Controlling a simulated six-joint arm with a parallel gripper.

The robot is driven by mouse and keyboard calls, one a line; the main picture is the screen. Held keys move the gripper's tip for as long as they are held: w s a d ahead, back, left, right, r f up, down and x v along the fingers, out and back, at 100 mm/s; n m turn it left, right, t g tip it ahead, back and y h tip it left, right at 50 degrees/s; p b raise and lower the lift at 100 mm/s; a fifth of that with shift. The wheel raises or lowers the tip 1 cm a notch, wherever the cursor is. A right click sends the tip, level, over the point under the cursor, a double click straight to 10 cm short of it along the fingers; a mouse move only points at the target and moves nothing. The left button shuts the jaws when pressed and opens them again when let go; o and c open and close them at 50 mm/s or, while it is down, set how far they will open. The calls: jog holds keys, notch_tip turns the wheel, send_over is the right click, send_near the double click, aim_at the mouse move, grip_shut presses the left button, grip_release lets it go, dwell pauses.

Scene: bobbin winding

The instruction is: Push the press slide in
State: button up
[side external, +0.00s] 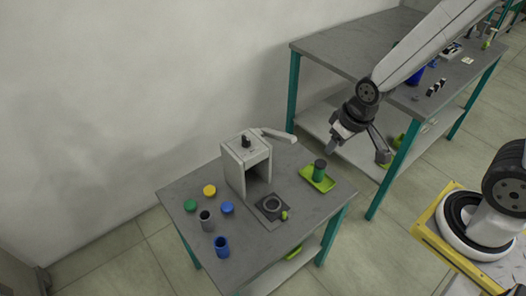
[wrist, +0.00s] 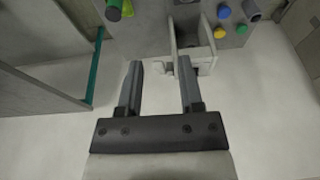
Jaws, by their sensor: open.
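The press (side external: 246,170) is a pale grey box with an open front and a dark knob on top, standing on the small table. The press slide (side external: 271,207), a dark plate with a round ring and a small green knob, sits out in front of the opening. The press also shows in the wrist view (wrist: 203,68), near the fingertips in the picture; the slide is not clear there. My gripper (side external: 357,153) is open and empty, raised to the right of the small table and apart from the press and slide.
A green tray (side external: 328,184) holding a dark and green cylinder (side external: 319,170) lies right of the press. Left of it are green (side external: 190,205), yellow (side external: 209,190) and blue (side external: 227,208) caps, with grey (side external: 206,220) and blue (side external: 221,246) cylinders. A larger table (side external: 345,45) stands behind.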

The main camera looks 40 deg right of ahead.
jog(key=w+a+f, duration=0.4)
jog(key=a+f, duration=0.1)
jog(key=f, duration=0.6)
jog(key=t, duration=0.2)
send_near(286, 220)
jog(key=w+r, duration=0.1)
jog(key=r, duration=0.1)
jog(key=shift+w+a+f, duration=0.1)
jog(key=shift+f, duration=0.15)
jog(key=shift+x, duration=3.75)
jog(key=shift+c, duration=0.2)
grip_shut()
